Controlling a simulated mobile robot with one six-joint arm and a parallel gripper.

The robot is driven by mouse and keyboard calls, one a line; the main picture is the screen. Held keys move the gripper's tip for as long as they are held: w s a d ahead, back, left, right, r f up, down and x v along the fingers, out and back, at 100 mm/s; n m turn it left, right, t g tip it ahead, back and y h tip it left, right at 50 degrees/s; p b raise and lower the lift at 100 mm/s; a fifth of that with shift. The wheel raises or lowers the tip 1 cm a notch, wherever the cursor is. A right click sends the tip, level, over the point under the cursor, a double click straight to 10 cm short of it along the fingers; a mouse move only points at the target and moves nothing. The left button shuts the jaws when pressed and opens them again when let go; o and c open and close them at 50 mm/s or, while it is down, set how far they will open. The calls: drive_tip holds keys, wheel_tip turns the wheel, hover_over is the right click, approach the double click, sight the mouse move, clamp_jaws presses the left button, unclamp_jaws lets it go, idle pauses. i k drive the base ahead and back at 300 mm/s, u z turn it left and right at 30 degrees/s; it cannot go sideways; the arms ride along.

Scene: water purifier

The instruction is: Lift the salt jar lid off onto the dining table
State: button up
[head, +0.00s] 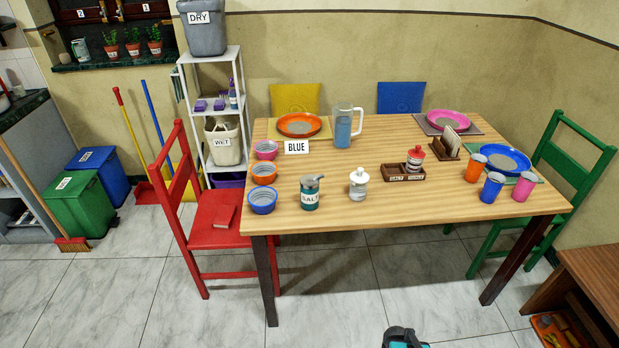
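A teal jar (309,196) with a label that seems to read SALT stands upright near the front edge of the dining table (345,220). Its top is grey-teal with a small part sticking out at the right; I cannot tell clearly whether this is a lid or a spoon. A white jar (358,188) with a knobbed white top stands to its right. My gripper (403,338) seems to be the dark and teal piece at the bottom edge, below and apart from the table. Its fingers are not clear.
A wooden caddy (402,173) with a red-and-white jar (415,158) stands behind right. Bowls (262,200) line the left edge. A pitcher (343,128) stands farther back; cups (492,187) stand at right. A red chair (215,218) flanks the left.

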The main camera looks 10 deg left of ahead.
sight(359, 176)
drive_tip(key=u, duration=0.35)
drive_tip(key=k, duration=0.3)
drive_tip(key=u, duration=1.8)
drive_tip(key=k, duration=0.7)
drive_tip(key=z, duration=0.4)
drive_tip(key=i, duration=1.6)
drive_tip(key=u, duration=0.1)
